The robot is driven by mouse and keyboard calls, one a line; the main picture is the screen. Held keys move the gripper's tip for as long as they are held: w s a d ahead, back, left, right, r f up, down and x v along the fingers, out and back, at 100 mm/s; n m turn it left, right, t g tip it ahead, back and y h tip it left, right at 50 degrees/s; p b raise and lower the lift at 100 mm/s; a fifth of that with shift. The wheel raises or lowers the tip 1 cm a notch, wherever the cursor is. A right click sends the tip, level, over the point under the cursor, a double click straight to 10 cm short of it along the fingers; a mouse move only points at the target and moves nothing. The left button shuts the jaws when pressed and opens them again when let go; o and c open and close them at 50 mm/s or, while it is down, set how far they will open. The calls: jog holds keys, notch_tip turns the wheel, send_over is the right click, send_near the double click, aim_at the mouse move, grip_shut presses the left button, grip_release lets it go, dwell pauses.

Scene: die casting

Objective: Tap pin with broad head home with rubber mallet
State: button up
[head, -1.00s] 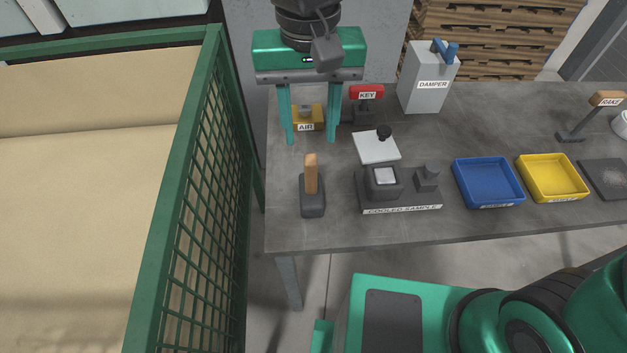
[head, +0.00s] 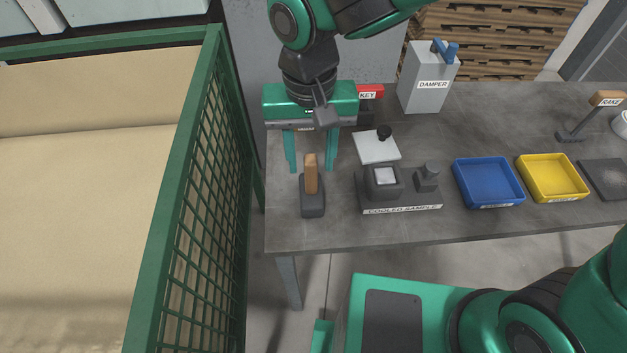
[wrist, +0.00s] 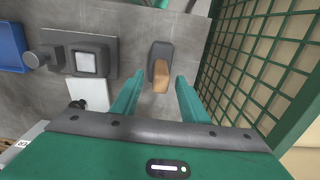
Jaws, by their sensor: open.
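The rubber mallet (head: 312,200) stands on its dark head on the table, its wooden handle upright; it also shows in the wrist view (wrist: 160,72). My gripper (head: 311,168) is open and empty above the table, its fingers pointing down. In the wrist view my gripper (wrist: 158,80) has its fingers on either side of the handle in the picture; contact is not visible. A dark pin with a broad round head (head: 430,170) stands on the small block at the right of the cooled sample base (head: 402,208); its head also shows in the wrist view (wrist: 33,60).
A white plate with a black knob (head: 375,150) lies behind the base. The blue tray (head: 487,204) and yellow tray (head: 552,198) are to the right. The damper box (head: 420,90) and red key block (head: 371,91) stand behind. A green mesh fence (head: 190,200) runs along the left.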

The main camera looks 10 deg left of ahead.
jog(key=shift+c, duration=0.6)
grip_shut()
jog(key=shift+r, duration=3.05)
jog(key=shift+s, duration=0.15)
